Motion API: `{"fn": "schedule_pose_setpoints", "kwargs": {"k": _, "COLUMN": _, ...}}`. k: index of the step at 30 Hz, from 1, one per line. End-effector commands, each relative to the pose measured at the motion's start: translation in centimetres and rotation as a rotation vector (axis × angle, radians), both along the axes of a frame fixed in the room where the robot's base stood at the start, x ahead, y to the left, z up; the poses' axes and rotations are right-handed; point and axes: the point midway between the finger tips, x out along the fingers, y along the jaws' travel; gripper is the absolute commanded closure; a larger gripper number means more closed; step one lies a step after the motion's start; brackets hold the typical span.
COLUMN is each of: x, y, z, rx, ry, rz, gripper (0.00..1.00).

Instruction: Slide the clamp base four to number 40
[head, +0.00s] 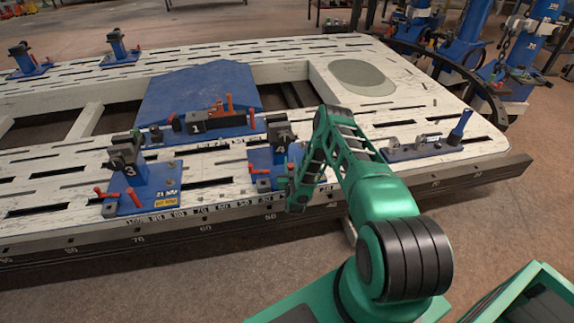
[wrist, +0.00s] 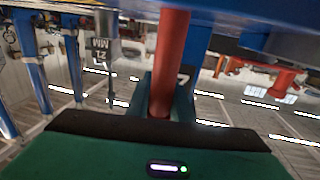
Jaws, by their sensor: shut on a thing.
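Clamp base four (head: 259,157), a blue base with a dark clamp head marked 4, stands on the white frame bench near its front edge. It is just behind the 50 mark (head: 270,217) on the dark front rail. My gripper (head: 299,196) is at the right side of this base, low by the bench edge. In the wrist view my gripper (wrist: 168,105) is shut on a red handle (wrist: 171,55) that runs up between its green fingers.
Clamp base three (head: 140,185) stands to the left, with red handles. Clamp base one (head: 205,123) lies behind, by a blue plate (head: 200,88). A blue-handled tool base (head: 425,147) is to the right. Slots (head: 205,184) run along the bench top.

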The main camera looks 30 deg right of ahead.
Motion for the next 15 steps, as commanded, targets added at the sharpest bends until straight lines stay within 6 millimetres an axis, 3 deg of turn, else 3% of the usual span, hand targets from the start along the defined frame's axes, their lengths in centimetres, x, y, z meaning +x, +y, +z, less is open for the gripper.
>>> {"fn": "schedule_pose_setpoints", "kwargs": {"k": 8, "x": 0.31, "y": 0.76, "z": 0.21, "rx": 0.005, "ry": -0.005, "rz": 0.006, "gripper": 1.0}}
{"fn": "schedule_pose_setpoints", "kwargs": {"k": 9, "x": 0.32, "y": 0.79, "z": 0.21, "rx": 0.005, "ry": -0.005, "rz": 0.007, "gripper": 0.73}}
{"fn": "schedule_pose_setpoints", "kwargs": {"k": 10, "x": 0.3, "y": 0.78, "z": 0.21, "rx": 0.005, "ry": -0.005, "rz": 0.006, "gripper": 0.66}}
{"fn": "schedule_pose_setpoints", "kwargs": {"k": 11, "x": 0.28, "y": 0.73, "z": 0.21, "rx": 0.005, "ry": -0.005, "rz": 0.006, "gripper": 0.61}}
{"fn": "schedule_pose_setpoints", "kwargs": {"k": 15, "x": 0.17, "y": 0.39, "z": 0.17, "rx": 0.004, "ry": -0.004, "rz": 0.003, "gripper": 0.61}}
